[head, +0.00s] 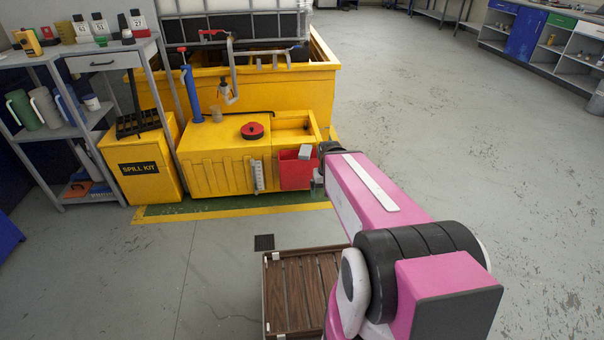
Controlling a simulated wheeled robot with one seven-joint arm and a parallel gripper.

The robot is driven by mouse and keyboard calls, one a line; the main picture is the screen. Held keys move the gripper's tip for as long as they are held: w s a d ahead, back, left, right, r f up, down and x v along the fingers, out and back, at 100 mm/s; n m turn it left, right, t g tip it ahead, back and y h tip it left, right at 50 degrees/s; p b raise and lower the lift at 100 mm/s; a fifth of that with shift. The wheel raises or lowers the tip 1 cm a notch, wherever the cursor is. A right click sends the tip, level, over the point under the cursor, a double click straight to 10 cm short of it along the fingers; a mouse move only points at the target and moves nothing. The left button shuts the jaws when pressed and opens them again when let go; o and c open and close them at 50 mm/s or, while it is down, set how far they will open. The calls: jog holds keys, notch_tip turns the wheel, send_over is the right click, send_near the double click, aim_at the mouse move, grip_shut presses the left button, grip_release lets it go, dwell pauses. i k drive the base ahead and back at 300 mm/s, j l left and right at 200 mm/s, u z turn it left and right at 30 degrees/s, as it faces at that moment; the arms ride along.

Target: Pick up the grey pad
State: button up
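A small grey block (305,152), which looks like the grey pad, shows at the top edge of the red bin (297,172) on the front of the yellow unit. I cannot tell whether it rests in the bin or against its rim. My gripper (317,184) is mostly hidden behind my pink arm. Its small grey visible part shows just right of the red bin, and I cannot see its fingers clearly or whether they touch anything.
The yellow unit (215,165) carries a red round cap (252,131) and pipes. A yellow spill kit box (145,175) and a grey shelf rack (60,133) stand to its left. A brown slatted crate (284,295) is below my arm. The floor at right is clear.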

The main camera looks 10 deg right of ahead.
aim_at(305, 153)
jog(key=j+z, duration=0.15)
jog(key=z, duration=0.9)
jog(key=j+z, duration=0.2)
jog(key=j, duration=0.2)
jog(key=j+z, duration=0.2)
jog(key=j, duration=0.2)
jog(key=k+j+z, duration=0.2)
jog(key=j, duration=0.2)
jog(key=j+z, duration=0.25)
jog(key=j, duration=0.2)
jog(key=k+j+z, duration=0.2)
jog(key=j, duration=0.15)
jog(key=j+z, duration=0.2)
jog(key=j, duration=0.15)
jog(key=k+j, duration=0.2)
jog(key=j, duration=0.15)
jog(key=k+j, duration=0.15)
jog(key=j, duration=0.15)
jog(key=k+j, duration=0.2)
jog(key=j, duration=0.15)
jog(key=k+j, duration=0.15)
jog(key=j, duration=0.2)
